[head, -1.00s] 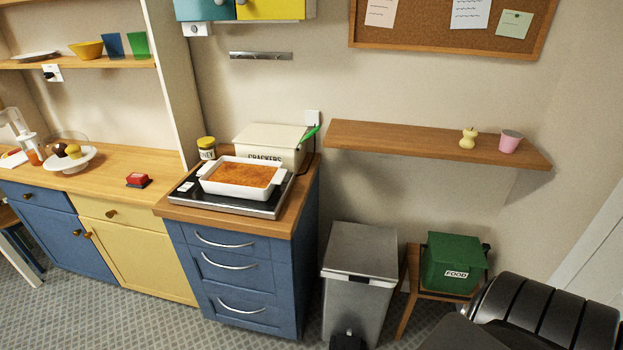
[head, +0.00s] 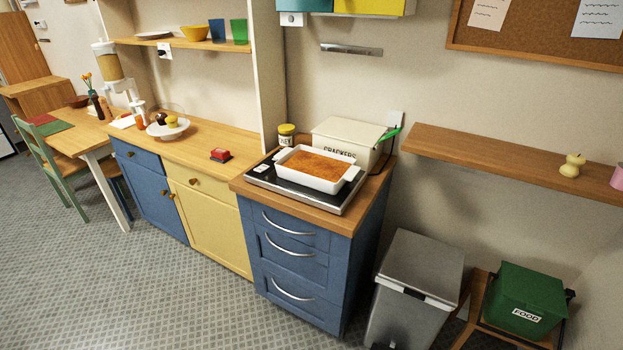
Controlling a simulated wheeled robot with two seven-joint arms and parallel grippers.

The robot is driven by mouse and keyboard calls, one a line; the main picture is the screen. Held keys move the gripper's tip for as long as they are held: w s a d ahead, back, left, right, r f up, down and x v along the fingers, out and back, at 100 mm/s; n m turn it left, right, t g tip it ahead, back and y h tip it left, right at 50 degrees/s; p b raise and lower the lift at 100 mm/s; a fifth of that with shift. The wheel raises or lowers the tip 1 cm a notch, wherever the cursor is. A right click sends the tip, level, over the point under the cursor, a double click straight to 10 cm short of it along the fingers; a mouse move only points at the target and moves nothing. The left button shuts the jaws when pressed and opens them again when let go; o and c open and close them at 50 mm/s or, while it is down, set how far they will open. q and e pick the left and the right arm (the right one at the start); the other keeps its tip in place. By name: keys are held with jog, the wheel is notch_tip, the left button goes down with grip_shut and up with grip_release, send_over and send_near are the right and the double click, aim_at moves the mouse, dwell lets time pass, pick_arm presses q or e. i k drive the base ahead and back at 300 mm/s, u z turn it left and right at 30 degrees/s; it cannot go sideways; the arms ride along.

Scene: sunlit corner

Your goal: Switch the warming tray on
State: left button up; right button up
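The warming tray (head: 336,204) is a flat dark plate with a silver edge on the wooden top of the blue drawer unit. A white baking dish (head: 322,181) with an orange-brown bake in it stands on the tray. A small white label or control (head: 262,168) shows at the tray's left front corner; I cannot make out its setting. Neither of my grippers is in view.
The crackers box (head: 347,142) and a yellow-lidded jar (head: 286,135) stand behind the tray. A grey bin (head: 418,280) and green food caddy (head: 525,298) stand right. The patterned floor (head: 150,290) in front is clear.

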aim_at(262, 169)
jog(key=u, duration=0.8)
jog(key=i, duration=0.9)
jog(key=z, duration=1.85)
